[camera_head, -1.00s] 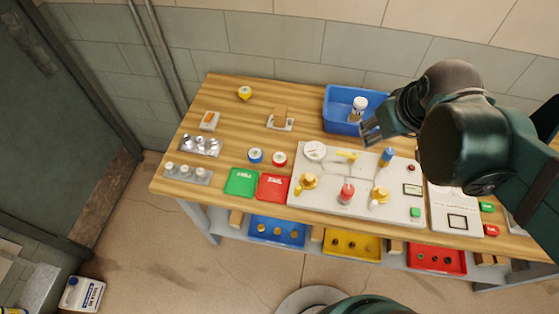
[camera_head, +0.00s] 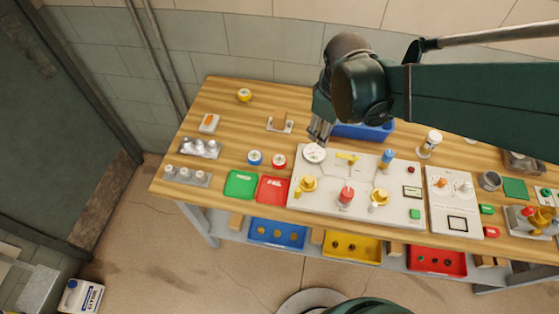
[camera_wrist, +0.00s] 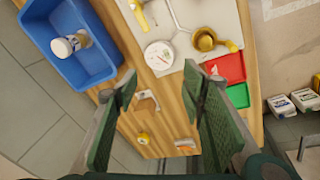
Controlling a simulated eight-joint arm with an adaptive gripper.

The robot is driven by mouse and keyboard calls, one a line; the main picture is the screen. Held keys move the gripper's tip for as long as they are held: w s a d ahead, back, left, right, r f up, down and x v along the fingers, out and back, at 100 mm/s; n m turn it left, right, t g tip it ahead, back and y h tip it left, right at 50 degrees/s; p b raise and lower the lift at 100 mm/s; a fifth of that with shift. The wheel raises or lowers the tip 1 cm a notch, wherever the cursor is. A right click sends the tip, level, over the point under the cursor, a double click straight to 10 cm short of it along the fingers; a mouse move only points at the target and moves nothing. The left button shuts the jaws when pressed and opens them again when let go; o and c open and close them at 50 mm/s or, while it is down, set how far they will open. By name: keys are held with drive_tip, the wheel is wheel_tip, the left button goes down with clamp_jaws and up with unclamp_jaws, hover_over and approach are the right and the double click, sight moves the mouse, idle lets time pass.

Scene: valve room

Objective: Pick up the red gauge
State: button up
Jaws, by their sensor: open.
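The red gauge (camera_head: 279,161) is a small round piece with a red rim and a pale face. It lies on the wooden bench beside the blue gauge (camera_head: 255,157), behind the red tray, in the head view. My gripper (camera_head: 320,131) is up and to the right of it in that view, near the white dial (camera_head: 314,153) on the panel. In the wrist view my gripper (camera_wrist: 162,85) has its fingers wide apart with nothing between them. I cannot see the red gauge there; the right finger may cover it.
A red tray (camera_head: 272,190) and a green tray (camera_head: 240,184) lie in front of the gauges. A pale valve panel (camera_head: 330,195) is to their right. A blue bin (camera_wrist: 100,62) holds a white bottle (camera_wrist: 66,46). A wooden block (camera_head: 279,118) stands behind the gauges.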

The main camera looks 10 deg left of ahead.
drive_tip(key=a+f+n+g, duration=0.1)
drive_tip(key=a+f+n, duration=0.3)
drive_tip(key=a+f, duration=0.3)
drive_tip(key=n+g+h, duration=0.1)
drive_tip(key=n+h, duration=0.1)
drive_tip(key=n, duration=0.2)
hover_over(279, 160)
drive_tip(key=a, duration=0.1)
drive_tip(key=f, duration=0.6)
drive_tip(key=shift+a+f, duration=0.15)
drive_tip(key=shift+a, duration=0.05)
drive_tip(key=shift+f, duration=0.1)
drive_tip(key=shift+d+f, duration=0.2)
drive_tip(key=shift+f, duration=1.05)
drive_tip(key=shift+d+f, duration=0.25)
drive_tip(key=shift+f, duration=1.05)
drive_tip(key=shift+d+f, duration=0.25)
drive_tip(key=shift+f, duration=1)
drive_tip(key=c, duration=0.8)
